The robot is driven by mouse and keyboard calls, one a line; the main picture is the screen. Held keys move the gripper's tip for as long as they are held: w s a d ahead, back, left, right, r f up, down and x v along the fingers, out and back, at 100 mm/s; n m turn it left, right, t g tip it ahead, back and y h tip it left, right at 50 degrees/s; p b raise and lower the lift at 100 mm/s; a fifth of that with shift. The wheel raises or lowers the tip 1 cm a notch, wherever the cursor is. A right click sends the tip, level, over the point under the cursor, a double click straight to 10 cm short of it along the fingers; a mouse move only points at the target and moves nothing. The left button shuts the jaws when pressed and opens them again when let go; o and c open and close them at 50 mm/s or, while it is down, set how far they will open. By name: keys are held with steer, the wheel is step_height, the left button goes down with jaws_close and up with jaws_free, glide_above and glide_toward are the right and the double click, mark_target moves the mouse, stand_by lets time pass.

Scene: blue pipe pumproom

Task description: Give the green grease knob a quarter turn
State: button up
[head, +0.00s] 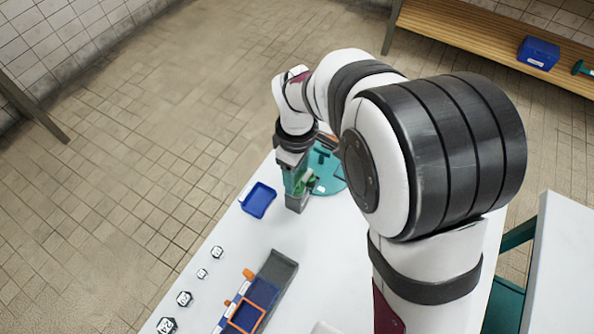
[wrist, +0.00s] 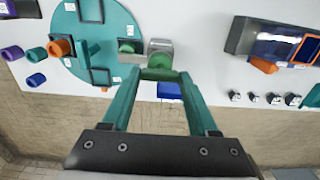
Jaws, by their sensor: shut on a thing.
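The green grease knob (wrist: 158,63) is in the upper middle of the wrist view, on the front of a grey block (wrist: 160,45). My gripper (wrist: 157,74) has its two teal fingers closed in on the knob, one on each side. In the head view my gripper (head: 297,180) points down at the grey block (head: 297,203) on the white table. The knob is mostly hidden there by the fingers, and its turn angle cannot be told.
A teal round plate (wrist: 118,62) with dark square frames lies beside the block. A blue tray (head: 258,200) stands close to the gripper. A long grey holder (head: 279,268) with blue and orange parts and several hexagonal pieces lie nearer on the table.

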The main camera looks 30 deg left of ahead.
steer(key=m, duration=0.4)
steer(key=shift+m, duration=0.3)
steer(key=m, duration=0.4)
steer(key=shift+m, duration=0.3)
steer(key=m, duration=0.4)
steer(key=shift+m, duration=2.3)
steer(key=o, duration=1.4)
steer(key=shift+r, duration=0.1)
